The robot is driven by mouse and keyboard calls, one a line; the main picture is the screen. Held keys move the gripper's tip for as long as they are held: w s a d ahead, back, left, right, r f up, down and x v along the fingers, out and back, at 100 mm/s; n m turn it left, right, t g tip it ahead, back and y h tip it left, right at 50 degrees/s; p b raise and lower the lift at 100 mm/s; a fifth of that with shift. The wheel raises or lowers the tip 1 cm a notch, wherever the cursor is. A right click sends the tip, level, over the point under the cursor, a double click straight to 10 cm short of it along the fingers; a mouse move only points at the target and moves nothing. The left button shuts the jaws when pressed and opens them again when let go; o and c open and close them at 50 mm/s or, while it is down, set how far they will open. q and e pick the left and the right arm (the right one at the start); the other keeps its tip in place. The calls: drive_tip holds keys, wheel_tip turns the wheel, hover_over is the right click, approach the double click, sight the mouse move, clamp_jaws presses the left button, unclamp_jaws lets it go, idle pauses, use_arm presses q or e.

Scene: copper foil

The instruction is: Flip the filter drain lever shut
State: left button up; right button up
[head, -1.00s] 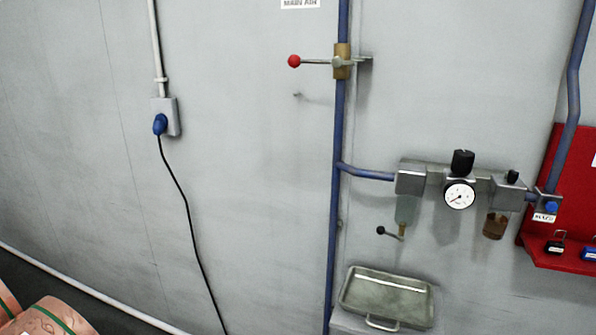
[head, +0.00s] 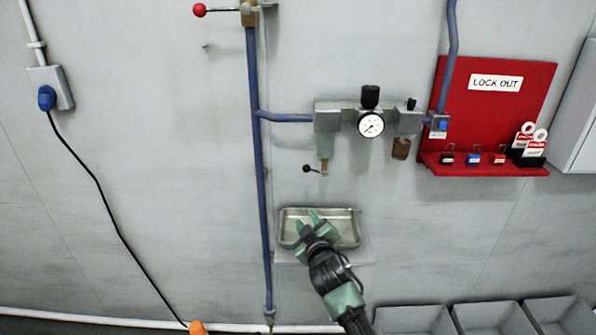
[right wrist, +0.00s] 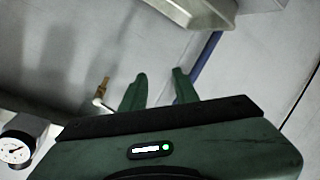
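The filter drain lever (head: 312,170) is a short rod with a black ball knob, sticking out to the left from a brass drain fitting (head: 324,166) under the filter bowl (head: 325,147). In the right wrist view the brass fitting (right wrist: 104,88) shows left of the fingers, and the knob cannot be made out. My right gripper (head: 306,217) is open and empty, below the lever and in front of the metal tray; its fingers point up and do not touch the lever. My left gripper is not in view.
A metal tray (head: 348,214) is on the wall below the filter. A blue vertical pipe (head: 260,190) runs left of the lever. A pressure gauge (head: 371,125) and red lockout board (head: 470,120) are to the right. Grey bins (head: 415,320) stand at lower right.

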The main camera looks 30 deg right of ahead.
drive_tip(key=t+h, duration=0.2)
approach(308, 171)
drive_tip(key=x, duration=0.4)
drive_tip(key=shift+d+r, duration=0.1)
drive_tip(key=p+x, duration=0.1)
drive_tip(key=x, duration=0.5)
drive_tip(key=shift+w, duration=0.1)
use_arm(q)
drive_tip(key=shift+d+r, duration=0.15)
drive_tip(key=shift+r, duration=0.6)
use_arm(e)
drive_tip(key=shift+w, duration=0.55)
